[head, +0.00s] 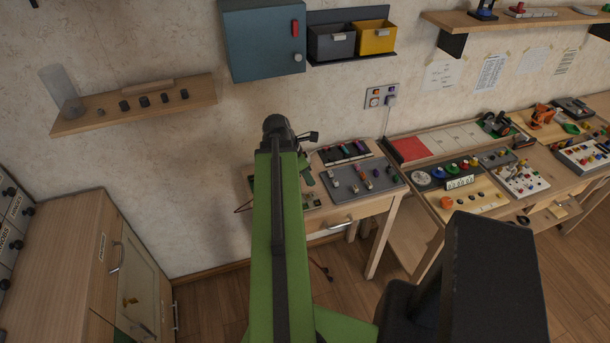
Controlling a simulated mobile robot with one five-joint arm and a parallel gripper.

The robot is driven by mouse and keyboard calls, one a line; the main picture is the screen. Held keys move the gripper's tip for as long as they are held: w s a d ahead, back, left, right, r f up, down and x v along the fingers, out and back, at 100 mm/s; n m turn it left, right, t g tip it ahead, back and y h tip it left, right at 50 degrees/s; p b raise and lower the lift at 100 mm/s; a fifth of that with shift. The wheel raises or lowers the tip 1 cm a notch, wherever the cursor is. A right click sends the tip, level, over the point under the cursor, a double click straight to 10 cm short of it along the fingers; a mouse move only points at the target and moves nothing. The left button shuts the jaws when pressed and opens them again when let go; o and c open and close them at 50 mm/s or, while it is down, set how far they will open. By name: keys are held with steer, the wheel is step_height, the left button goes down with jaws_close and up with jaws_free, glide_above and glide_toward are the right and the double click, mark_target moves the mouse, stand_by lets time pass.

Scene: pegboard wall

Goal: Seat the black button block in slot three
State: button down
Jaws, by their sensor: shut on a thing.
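My green arm reaches out over the small wooden table, and its black wrist joint hides part of the table's left side. My gripper (306,178) is partly visible just right of the arm, low over the table's left part. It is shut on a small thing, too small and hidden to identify. A black rack (345,152) with several small coloured pieces lies at the back of the table. A grey tray (345,188) with several coloured blocks lies in front of it. I cannot make out the black button block or pick out slot three.
A wider workbench with a red-and-white board (410,150) and several button panels stands to the right. A wooden shelf (190,92), a blue-grey cabinet (255,40) and a yellow bin (375,38) hang above. A wooden cabinet (75,245) stands left. Floor shows between.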

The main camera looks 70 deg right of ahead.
step_height(320, 180, down, 3)
steer(key=w+d+b, duration=0.1)
steer(key=d+b, duration=0.2)
steer(key=m+b, duration=0.1)
steer(key=b, duration=0.4)
glide_above(310, 195)
steer(key=f, duration=0.3)
steer(key=w+f, duration=0.1)
steer(key=f, duration=0.1)
steer(key=shift+a+f, duration=0.2)
steer(key=shift+a, duration=0.15)
steer(key=shift+f+b, duration=0.85)
steer(key=shift+b, duration=0.2)
steer(key=c, duration=1.1)
jaws_free()
steer(key=shift+c, duration=0.2)
steer(key=shift+r, duration=0.1)
step_height(310, 195, up, 5)
steer(key=p, duration=0.5)
